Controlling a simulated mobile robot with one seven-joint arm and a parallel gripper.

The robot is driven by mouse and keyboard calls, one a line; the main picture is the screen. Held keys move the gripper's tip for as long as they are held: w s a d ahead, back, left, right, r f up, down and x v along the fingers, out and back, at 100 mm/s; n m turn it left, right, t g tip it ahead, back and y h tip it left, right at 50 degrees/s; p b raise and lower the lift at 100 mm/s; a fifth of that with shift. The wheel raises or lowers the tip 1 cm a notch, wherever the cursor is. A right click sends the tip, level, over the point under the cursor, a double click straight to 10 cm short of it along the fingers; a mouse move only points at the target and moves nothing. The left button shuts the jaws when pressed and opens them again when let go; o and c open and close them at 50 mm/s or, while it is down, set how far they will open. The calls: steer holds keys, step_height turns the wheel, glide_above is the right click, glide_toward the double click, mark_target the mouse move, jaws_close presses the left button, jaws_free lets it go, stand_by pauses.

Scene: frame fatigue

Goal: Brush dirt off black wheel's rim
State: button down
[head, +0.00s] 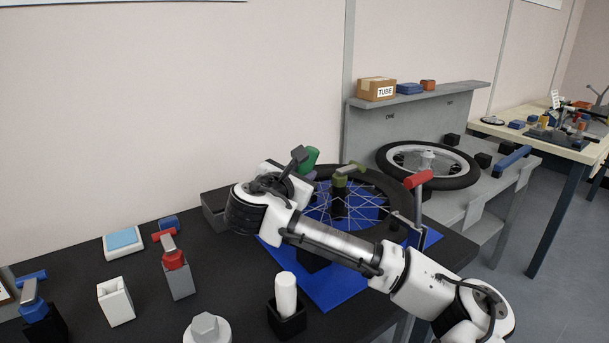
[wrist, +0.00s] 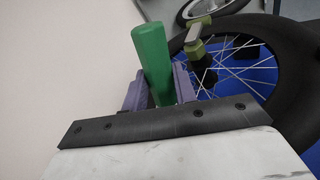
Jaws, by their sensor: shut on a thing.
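The black wheel (head: 378,184) lies flat over a blue mat (head: 335,287) on the black table, with thin spokes showing. It also shows at the right of the wrist view (wrist: 296,62). My gripper (head: 309,174) is over the wheel's far left side, with purple fingers. In the wrist view my gripper (wrist: 160,88) is shut on a tool with a green handle (wrist: 152,55), seen in the head view too (head: 311,158). The tool's lower end and any bristles are hidden. My arm covers part of the wheel. I cannot make out dirt on the rim.
An olive-green clamp handle (head: 346,170) stands at the wheel's hub, and a red-handled one (head: 418,180) at its right edge. A black holder (head: 287,319) with a white cylinder stands in front. A second wheel (head: 465,176) lies on the grey bench behind.

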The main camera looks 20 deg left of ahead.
steer(key=shift+p, duration=0.35)
stand_by(7.8)
